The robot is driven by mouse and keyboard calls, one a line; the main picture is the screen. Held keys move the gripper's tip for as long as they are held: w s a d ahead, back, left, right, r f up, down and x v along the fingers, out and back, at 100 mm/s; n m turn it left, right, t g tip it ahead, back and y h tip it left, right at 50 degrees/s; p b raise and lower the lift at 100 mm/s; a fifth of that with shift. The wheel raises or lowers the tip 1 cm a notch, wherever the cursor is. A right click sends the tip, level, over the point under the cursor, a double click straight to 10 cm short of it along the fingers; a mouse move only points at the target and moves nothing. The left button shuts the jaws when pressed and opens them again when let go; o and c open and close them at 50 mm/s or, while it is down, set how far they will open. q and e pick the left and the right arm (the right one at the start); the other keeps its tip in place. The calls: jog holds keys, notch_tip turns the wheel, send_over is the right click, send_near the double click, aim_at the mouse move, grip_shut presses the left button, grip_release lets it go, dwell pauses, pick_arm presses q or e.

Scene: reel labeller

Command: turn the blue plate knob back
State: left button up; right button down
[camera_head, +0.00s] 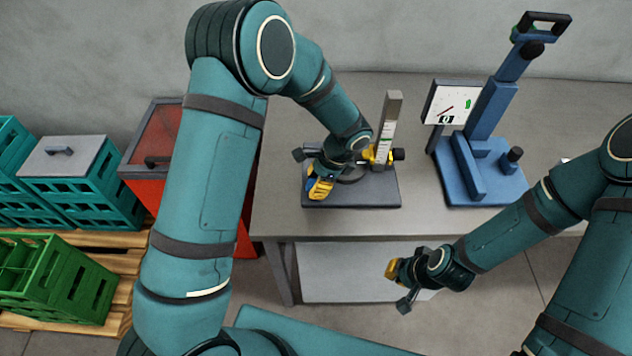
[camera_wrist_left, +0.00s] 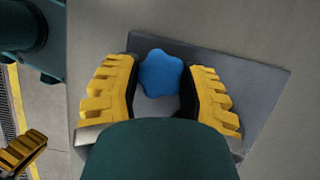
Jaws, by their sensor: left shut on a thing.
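The blue lobed knob (camera_wrist_left: 160,73) sits over the dark grey plate (camera_wrist_left: 255,85) in the left wrist view. My left gripper (camera_wrist_left: 165,85) has its yellow fingers on either side of the knob and is shut on it. In the head view my left gripper (camera_head: 320,187) is low over the front left of the plate (camera_head: 370,196) and hides most of the knob. My right gripper (camera_head: 392,270) hangs in front of the table, away from the plate; its finger gap does not show clearly.
A grey upright post with a scale (camera_head: 388,125) stands on the plate. A blue stand (camera_head: 485,160) with a white dial panel (camera_head: 450,103) is to the right on the table (camera_head: 285,215). A red bin (camera_head: 165,140) and teal and green crates (camera_head: 50,280) are at the left.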

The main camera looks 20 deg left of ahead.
pick_arm(q)
jog(key=shift+f+m, duration=0.1)
jog(key=shift+m, duration=0.4)
jog(key=o, duration=1.2)
jog(key=v, duration=1.2)
jog(key=shift+s, duration=0.15)
